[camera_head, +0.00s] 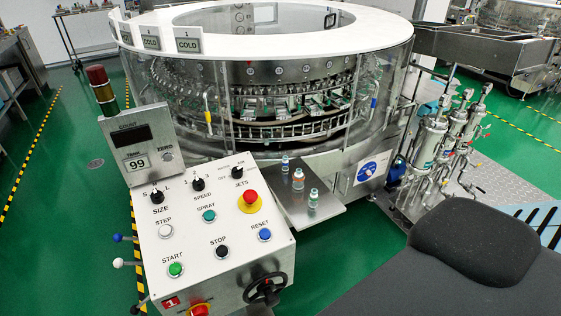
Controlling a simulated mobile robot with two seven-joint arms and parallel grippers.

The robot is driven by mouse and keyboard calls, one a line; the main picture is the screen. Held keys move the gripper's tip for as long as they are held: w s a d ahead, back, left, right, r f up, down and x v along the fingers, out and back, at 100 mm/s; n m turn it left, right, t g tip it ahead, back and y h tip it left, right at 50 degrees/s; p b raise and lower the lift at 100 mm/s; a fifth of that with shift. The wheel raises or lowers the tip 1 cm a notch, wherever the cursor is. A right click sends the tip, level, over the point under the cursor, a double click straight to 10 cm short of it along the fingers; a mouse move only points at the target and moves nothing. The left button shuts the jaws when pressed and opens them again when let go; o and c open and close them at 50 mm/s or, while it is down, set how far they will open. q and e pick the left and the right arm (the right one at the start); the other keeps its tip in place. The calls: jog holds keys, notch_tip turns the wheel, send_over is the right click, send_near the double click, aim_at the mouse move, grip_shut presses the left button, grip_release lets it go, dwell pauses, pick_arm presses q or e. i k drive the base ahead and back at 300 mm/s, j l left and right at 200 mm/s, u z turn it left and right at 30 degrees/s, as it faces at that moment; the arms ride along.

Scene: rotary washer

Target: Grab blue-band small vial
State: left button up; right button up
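Three small clear vials stand upright in a slanting row on a flat metal shelf (325,216) beside the control panel. The farthest vial (285,164) looks the smallest and seems to carry a bluish band, though it is too small to be sure. The middle vial (298,180) has an orange-red band. The nearest vial (313,199) has a green band. The vials stand apart from one another. Neither of my grippers shows in the head view.
A white control panel (185,222) with knobs and buttons stands left of the shelf. The round glass-walled washer (265,100) rises behind it. Metal cylinders and piping (435,140) stand to the right. A dark grey rounded form (470,245) fills the lower right.

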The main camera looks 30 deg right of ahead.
aim_at(285, 162)
jog(key=i+l+u, duration=0.35)
jog(key=l, duration=1.1)
jog(key=l+u, duration=0.35)
jog(key=l, duration=1.1)
jog(key=l+u, duration=0.35)
jog(key=l, duration=1.2)
jog(key=k, duration=0.1)
